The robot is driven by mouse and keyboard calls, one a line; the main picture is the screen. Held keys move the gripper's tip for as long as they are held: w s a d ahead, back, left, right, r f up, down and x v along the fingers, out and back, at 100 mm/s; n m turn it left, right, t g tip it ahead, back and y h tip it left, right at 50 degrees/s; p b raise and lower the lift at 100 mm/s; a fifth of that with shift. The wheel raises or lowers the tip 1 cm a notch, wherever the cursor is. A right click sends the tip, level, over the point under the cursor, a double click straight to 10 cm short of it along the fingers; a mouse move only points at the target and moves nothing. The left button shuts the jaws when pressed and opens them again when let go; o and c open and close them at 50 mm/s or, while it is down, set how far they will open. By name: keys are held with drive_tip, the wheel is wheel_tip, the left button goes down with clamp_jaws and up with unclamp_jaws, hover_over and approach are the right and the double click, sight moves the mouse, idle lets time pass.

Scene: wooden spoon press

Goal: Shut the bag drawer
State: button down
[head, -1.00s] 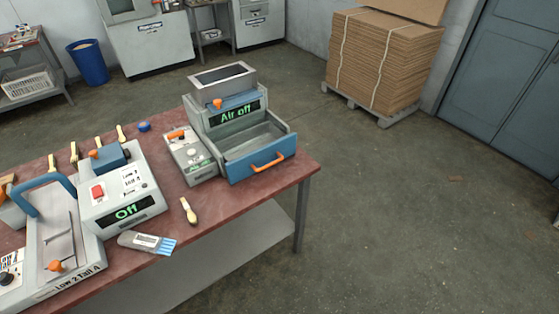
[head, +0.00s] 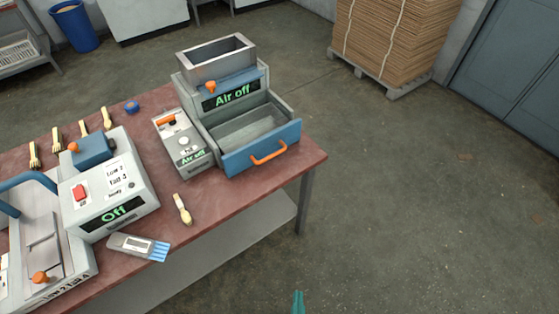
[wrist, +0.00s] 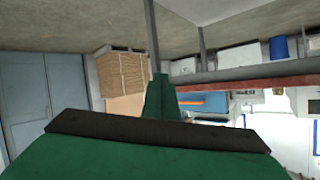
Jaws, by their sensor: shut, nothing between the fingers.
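The bag drawer (head: 237,160) has a blue front with an orange handle (head: 269,153). It stands pulled out of the grey machine marked "Air off" (head: 228,97), at the right end of the red table, and its inside looks empty. My gripper (head: 298,301) shows as teal fingertips at the bottom edge of the head view, in front of the table and well short of the drawer. In the wrist view my green gripper (wrist: 162,96) is shut and empty. An orange bar beyond it there looks like the handle, but it is small.
A grey box with an orange lever (head: 183,142) stands left of the drawer. A cardboard stack on a pallet (head: 394,40) stands behind. The floor right of the table is clear.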

drive_tip(key=w+d+f+m+y, duration=0.1)
drive_tip(key=w+f+m+y, duration=0.2)
drive_tip(key=w, duration=0.5)
drive_tip(key=w+d+f+m+y, duration=0.1)
drive_tip(key=w+f+m, duration=0.2)
drive_tip(key=w+f, duration=0.4)
drive_tip(key=w+d+r+m+t+y, duration=0.1)
drive_tip(key=w+r+t+y, duration=0.2)
drive_tip(key=w+r+y, duration=0.95)
drive_tip(key=w+a+r+h, duration=0.1)
drive_tip(key=w+a+r, duration=0.1)
drive_tip(key=w, duration=0.2)
drive_tip(key=w+a+r+h, duration=0.2)
drive_tip(key=w, duration=0.2)
drive_tip(key=w+a+r+h, duration=0.1)
drive_tip(key=w+a+r, duration=0.2)
drive_tip(key=w, duration=0.1)
drive_tip(key=shift+w, duration=0.4)
drive_tip(key=shift+w+a+r, duration=0.15)
drive_tip(key=shift+w+a, duration=0.15)
drive_tip(key=shift+w, duration=0.2)
